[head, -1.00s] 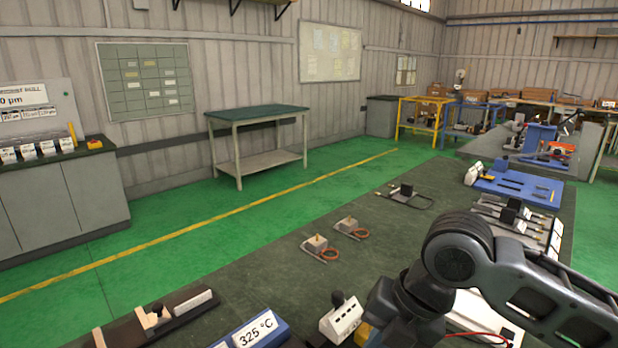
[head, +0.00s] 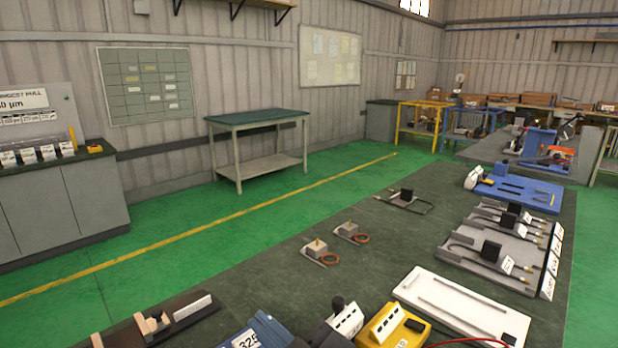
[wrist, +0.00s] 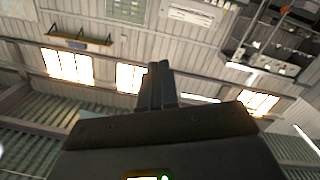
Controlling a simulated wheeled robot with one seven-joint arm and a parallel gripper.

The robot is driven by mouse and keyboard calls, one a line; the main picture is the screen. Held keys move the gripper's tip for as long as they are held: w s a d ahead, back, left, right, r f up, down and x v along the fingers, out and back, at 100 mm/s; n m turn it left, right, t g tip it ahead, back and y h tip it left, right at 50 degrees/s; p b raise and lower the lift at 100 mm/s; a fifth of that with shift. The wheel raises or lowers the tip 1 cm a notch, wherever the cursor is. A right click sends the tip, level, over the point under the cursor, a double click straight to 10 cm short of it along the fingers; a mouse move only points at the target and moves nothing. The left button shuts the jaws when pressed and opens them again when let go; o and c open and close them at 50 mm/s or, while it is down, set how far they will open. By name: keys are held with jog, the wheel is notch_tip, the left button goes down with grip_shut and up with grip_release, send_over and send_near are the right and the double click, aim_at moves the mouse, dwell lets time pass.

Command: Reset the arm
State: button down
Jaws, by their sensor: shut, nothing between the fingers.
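My gripper (wrist: 160,84) shows in the wrist view with its two dark fingers together and nothing between them. It points toward the workshop's wall and windows, with no bench object near it. My arm and gripper do not show in the head view now.
The dark workbench (head: 265,275) holds two small grey blocks with orange cables (head: 317,250), a yellow box (head: 393,328), a white tray (head: 460,305), a rack of cabled elements (head: 500,250) and a blue tray (head: 515,190). A green-topped table (head: 257,121) stands by the wall.

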jog(key=s+d+f+m+t+h, duration=0.1)
jog(key=s+d+f+m+h, duration=0.2)
jog(key=s+d+m, duration=0.1)
jog(key=s+d+f+m+t+h, duration=0.1)
jog(key=s+d+f+m+h, duration=0.2)
jog(key=s+d+f+m, duration=0.1)
jog(key=s+d+f+m+h, duration=0.2)
jog(key=s+d+f+m, duration=0.1)
jog(key=s, duration=0.4)
jog(key=shift+s+d+f+m+t+h, duration=0.1)
jog(key=shift+d+f+m+t+h, duration=0.15)
jog(key=shift+d, duration=0.35)
jog(key=shift+s+d+f+m+t+h, duration=0.15)
jog(key=shift+d+m, duration=0.1)
jog(key=shift+d, duration=0.3)
jog(key=s+d+h, duration=0.1)
jog(key=s+d, duration=0.5)
jog(key=s, duration=0.3)
jog(key=s+d+r+m+g+h, duration=0.1)
jog(key=s+d, duration=0.6)
jog(key=s, duration=0.2)
jog(key=shift+s+r+h, duration=0.15)
jog(key=shift+r+h, duration=0.15)
jog(key=shift+h, duration=0.1)
